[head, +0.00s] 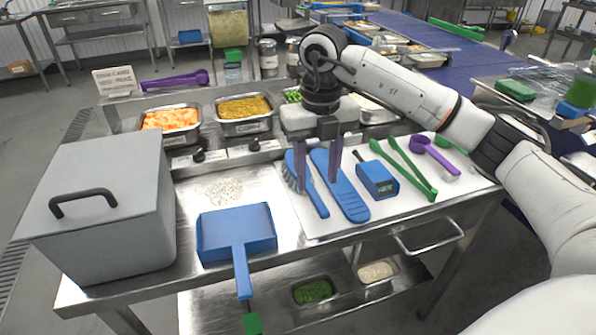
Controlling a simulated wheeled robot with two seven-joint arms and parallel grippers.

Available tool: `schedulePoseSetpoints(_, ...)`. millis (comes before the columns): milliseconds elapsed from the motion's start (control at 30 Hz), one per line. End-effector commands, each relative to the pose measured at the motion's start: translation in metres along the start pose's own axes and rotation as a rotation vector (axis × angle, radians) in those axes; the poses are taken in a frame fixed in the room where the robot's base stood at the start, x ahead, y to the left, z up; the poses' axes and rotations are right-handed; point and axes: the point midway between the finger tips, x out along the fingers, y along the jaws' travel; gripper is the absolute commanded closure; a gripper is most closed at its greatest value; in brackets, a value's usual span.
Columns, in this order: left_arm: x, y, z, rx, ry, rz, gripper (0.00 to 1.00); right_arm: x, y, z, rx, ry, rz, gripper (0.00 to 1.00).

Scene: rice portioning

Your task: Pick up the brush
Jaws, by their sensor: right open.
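A blue brush (315,199) lies on the white board, its bristled head toward the back and its handle toward the front. My right gripper (319,164) comes in from the upper right and points down over the brush head. Its two dark fingers are apart, one over the brush and the other over the neighbouring blue flat tool (350,201). The fingers hide parts of both tools. I cannot tell whether they touch the brush. My left gripper is not in view.
A blue dustpan (230,232) lies left of the board, with spilled rice (223,190) behind it. A grey lidded box (105,215) fills the left side. Blue block tool (377,180), green tongs (408,168) and purple scoop (434,155) lie right. Food pans (245,127) line the back.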

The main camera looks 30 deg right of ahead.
Motion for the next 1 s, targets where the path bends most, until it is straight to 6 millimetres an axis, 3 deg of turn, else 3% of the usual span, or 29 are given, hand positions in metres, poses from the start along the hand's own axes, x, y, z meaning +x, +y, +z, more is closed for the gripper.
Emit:
schedulePoseSetpoints(433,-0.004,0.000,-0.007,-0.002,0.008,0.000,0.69,0.052,0.005,0.000,-0.001,0.002,0.000,0.58)
schedulePoseSetpoints(733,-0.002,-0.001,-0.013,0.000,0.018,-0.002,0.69,0.057,0.005,0.000,-0.002,-0.001,0.001,0.58)
schedulePoseSetpoints(1000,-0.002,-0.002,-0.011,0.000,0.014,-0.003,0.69,0.057,0.005,0.000,-0.002,-0.001,0.001,1.00)
